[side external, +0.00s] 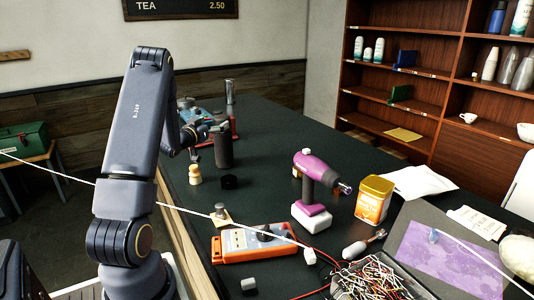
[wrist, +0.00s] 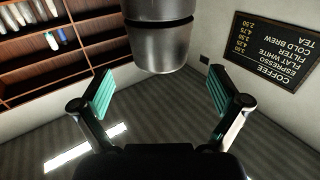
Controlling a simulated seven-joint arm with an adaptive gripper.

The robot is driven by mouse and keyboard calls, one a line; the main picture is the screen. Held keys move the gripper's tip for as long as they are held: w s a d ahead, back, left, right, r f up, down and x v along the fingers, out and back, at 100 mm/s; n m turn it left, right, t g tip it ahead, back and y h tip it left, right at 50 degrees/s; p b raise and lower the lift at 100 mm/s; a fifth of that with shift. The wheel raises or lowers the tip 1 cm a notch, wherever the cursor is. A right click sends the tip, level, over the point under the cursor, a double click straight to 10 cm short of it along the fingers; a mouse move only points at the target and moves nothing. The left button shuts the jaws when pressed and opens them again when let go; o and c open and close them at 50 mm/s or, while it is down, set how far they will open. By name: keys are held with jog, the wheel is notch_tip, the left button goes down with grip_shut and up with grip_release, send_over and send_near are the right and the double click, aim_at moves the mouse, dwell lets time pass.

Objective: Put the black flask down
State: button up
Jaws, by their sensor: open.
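The black flask (side external: 223,150) stands upright on the dark counter, beside my gripper (side external: 209,128) in the side external view. In the wrist view, a dark metallic cylinder, apparently the flask (wrist: 158,45), shows at the top centre, with a band around it. My gripper (wrist: 161,88) is open, its two teal-padded fingers wide apart on either side below the cylinder, with visible gaps. Neither finger touches it in the wrist view. The flask's base seems to rest on the counter, but exact contact is hard to see.
A black round lid (side external: 229,182) and a wooden piece (side external: 195,174) are near the flask. A silver cylinder (side external: 230,92) stands behind. Counter right of the flask is clear.

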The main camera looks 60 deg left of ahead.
jog(key=v, duration=0.2)
jog(key=shift+s+d, duration=0.2)
jog(key=shift+s, duration=0.1)
jog(key=shift+s+d, duration=0.15)
jog(key=shift+d, duration=0.1)
jog(key=w+d+r+m+g+h, duration=0.1)
jog(key=w+d+r, duration=0.2)
jog(key=d, duration=0.3)
jog(key=w+d+r+g+h, duration=0.1)
jog(key=w+d+r+g, duration=0.1)
jog(key=w+d+r, duration=0.3)
jog(key=s+d+m+g+h, duration=0.1)
jog(key=s+d+g+h, duration=0.15)
jog(key=d, duration=1.15)
jog(key=s+d+f+m+g+h, duration=0.1)
jog(key=s+d+m+g+h, duration=0.1)
jog(key=s+d, duration=0.6)
jog(key=s+d+f+m+g+h, duration=0.1)
jog(key=s+d+m+g+h, duration=0.1)
jog(key=s+d, duration=0.6)
jog(key=d+h, duration=0.1)
jog(key=d, duration=0.2)
jog(key=shift+s+d+f+m, duration=0.25)
jog(key=shift+d+f+m, duration=0.05)
jog(key=shift+f+m, duration=0.1)
